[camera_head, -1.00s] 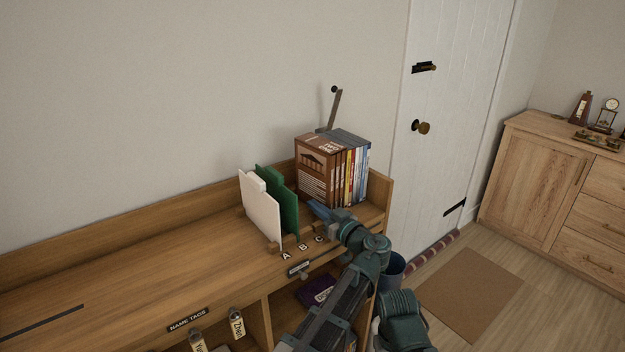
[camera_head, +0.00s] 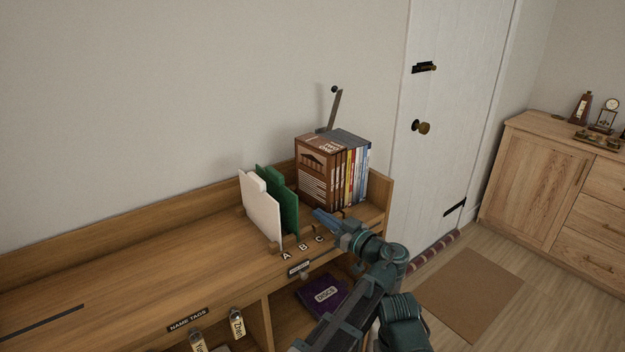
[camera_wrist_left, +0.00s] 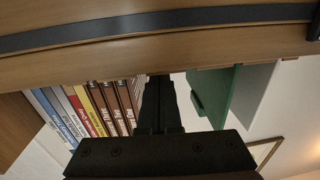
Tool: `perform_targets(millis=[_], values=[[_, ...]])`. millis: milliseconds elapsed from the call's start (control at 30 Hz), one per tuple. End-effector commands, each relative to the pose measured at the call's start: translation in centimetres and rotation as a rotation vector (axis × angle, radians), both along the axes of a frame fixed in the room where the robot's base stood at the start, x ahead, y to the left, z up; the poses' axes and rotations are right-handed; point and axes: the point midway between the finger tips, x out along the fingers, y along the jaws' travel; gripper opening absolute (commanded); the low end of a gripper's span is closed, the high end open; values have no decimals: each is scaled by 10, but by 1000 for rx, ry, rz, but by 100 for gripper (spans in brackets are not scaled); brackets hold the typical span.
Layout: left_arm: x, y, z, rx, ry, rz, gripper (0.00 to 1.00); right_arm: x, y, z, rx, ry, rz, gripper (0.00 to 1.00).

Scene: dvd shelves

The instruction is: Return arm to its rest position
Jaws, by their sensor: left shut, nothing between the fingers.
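My left gripper (camera_head: 328,219) is shut and empty. In the head view its blue tip is at the front of the wooden shelf top (camera_head: 150,255), just in front of the row of DVD cases (camera_head: 335,170) and right of the green divider (camera_head: 284,200). My left arm reaches up to it from the bottom of the picture. In the left wrist view the closed dark fingers (camera_wrist_left: 160,105) point toward the shelf, between the DVD cases (camera_wrist_left: 90,108) and the green divider (camera_wrist_left: 212,95). My right gripper is in neither view.
A white divider (camera_head: 260,212) stands left of the green one. Letter labels A, B and C line the front edge. A purple DISCS box (camera_head: 322,292) lies in the compartment below. A white door (camera_head: 455,120) and a wooden cabinet (camera_head: 535,170) are at the right.

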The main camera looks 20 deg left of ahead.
Motion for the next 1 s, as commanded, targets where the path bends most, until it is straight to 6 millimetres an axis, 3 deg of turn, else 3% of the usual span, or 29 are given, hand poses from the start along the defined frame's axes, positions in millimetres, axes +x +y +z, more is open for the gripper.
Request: perform_targets(millis=[33, 433, 667, 1000], values=[[-33, -45, 1, 3, -1, -92, 0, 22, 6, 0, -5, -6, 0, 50], [-35, -49, 1, 2, -2, -91, 0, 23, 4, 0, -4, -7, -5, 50], [-25, -36, 0, 2, -1, -89, 0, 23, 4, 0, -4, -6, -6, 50], [8, 4, 0, 2, -1, -91, 0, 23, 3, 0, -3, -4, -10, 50]])
